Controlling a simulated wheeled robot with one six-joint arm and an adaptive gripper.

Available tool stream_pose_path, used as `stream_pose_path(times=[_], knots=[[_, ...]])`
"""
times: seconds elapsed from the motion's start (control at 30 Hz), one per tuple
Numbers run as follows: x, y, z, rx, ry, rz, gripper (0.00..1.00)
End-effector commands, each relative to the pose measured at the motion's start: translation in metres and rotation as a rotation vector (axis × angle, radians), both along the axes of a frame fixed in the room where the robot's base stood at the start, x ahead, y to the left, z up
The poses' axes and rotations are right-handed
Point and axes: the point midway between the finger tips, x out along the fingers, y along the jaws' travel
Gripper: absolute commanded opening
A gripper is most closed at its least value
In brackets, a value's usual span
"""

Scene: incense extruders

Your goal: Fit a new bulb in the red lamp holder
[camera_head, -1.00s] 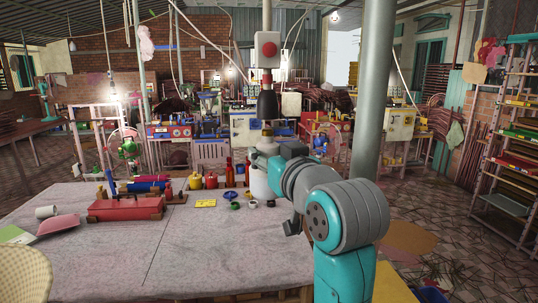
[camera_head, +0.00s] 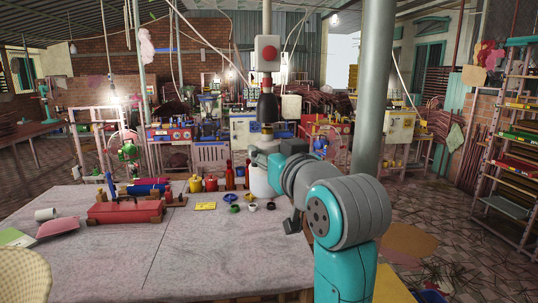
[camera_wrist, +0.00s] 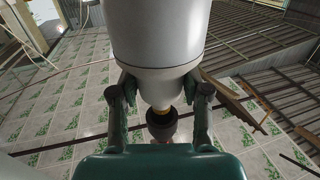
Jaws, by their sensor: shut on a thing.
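My gripper (camera_wrist: 160,100) is shut on a white bulb (camera_wrist: 160,45), one finger on each side of its narrower neck. The bulb is upright, cap upward. In the head view, the bulb's white body (camera_head: 260,182) shows partly behind my arm, above the table's far edge. A dark lamp holder (camera_head: 267,106) hangs straight above it, under a pale box with a red button (camera_head: 267,52). In the wrist view, the brass-coloured cap (camera_wrist: 158,120) is in line with the dark, reddish holder (camera_wrist: 162,131). I cannot tell whether cap and holder touch.
The grey-topped table (camera_head: 210,250) bears a red tool (camera_head: 125,210) at left, several bottles (camera_head: 212,183) and small coloured rings (camera_head: 235,208) near its far edge. A thick grey post (camera_head: 372,110) stands right of the holder. A shelf rack (camera_head: 515,150) stands at far right.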

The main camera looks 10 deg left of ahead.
Motion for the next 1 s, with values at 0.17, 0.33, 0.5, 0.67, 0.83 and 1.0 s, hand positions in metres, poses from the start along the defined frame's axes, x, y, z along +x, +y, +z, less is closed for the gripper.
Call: stream_pose_path(times=[0.17,0.33,0.5,0.67,0.83,1.0], knots=[[0.000,0.000,0.003,0.001,-0.001,0.000,0.07],[0.000,0.000,0.005,0.001,-0.001,0.000,0.07],[0.000,0.000,0.007,0.001,-0.001,0.000,0.07],[0.000,0.000,0.009,0.001,-0.001,0.000,0.07],[0.000,0.000,0.011,0.001,-0.001,0.000,0.07],[0.000,0.000,0.014,0.001,-0.001,0.000,0.07]])
